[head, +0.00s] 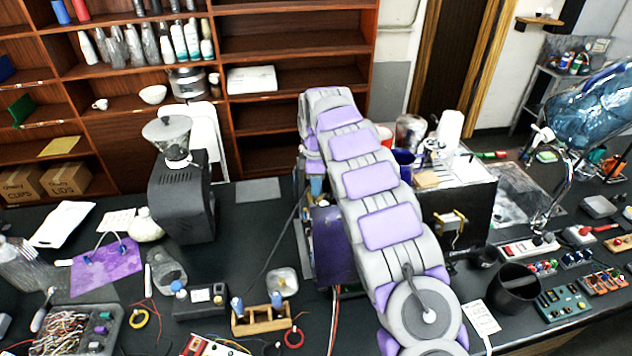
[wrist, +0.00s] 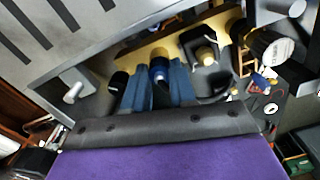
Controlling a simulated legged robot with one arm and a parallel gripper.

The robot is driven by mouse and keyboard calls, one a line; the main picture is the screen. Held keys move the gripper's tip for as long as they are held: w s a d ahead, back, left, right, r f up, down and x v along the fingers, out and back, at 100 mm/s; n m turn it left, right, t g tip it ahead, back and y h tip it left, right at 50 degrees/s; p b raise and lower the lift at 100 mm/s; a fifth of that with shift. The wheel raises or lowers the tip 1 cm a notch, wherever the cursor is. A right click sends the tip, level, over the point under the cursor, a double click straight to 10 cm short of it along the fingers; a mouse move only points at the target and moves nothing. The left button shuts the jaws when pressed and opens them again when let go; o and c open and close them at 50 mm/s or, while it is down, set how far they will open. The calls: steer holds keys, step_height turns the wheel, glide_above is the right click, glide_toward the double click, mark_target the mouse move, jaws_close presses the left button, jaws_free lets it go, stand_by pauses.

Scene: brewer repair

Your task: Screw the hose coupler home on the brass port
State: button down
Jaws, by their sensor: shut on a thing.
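In the wrist view, my gripper (wrist: 160,88) has its two blue fingers closed around a small blue and dark round piece, which looks like the hose coupler (wrist: 160,67). It sits against a yellow-tan plate (wrist: 150,48) under a grey housing. The brass port is not clearly seen; the fingers and coupler cover the spot, so I cannot tell how far the coupler is seated. A brass-coloured round fitting (wrist: 206,56) on a black part is just right of the fingers, apart from them. In the head view, my arm hides the gripper and coupler.
In the head view, the steel brewer (head: 465,172) stands behind my arm. A black grinder (head: 182,203) stands left. A wooden holder (head: 262,320), a parts tray (head: 78,330) and a black cup (head: 515,290) crowd the dark bench.

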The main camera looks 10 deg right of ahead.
steer(key=shift+r, duration=0.1)
steer(key=shift+m+p, duration=0.5)
steer(key=shift+m, duration=0.3)
steer(key=m, duration=0.2)
steer(key=shift+w+m+p, duration=0.1)
steer(key=shift+m+p, duration=0.2)
steer(key=shift+m, duration=0.1)
steer(key=c, duration=1.1)
jaws_free()
steer(key=shift+r, duration=0.1)
steer(key=shift+o, duration=1.4)
steer(key=shift+s+f, duration=0.2)
steer(key=o, duration=0.3)
steer(key=shift+d+f, duration=0.1)
steer(key=shift+f, duration=0.05)
steer(key=shift+s+f, duration=0.1)
steer(key=shift+s, duration=0.05)
steer(key=shift+c, duration=0.5)
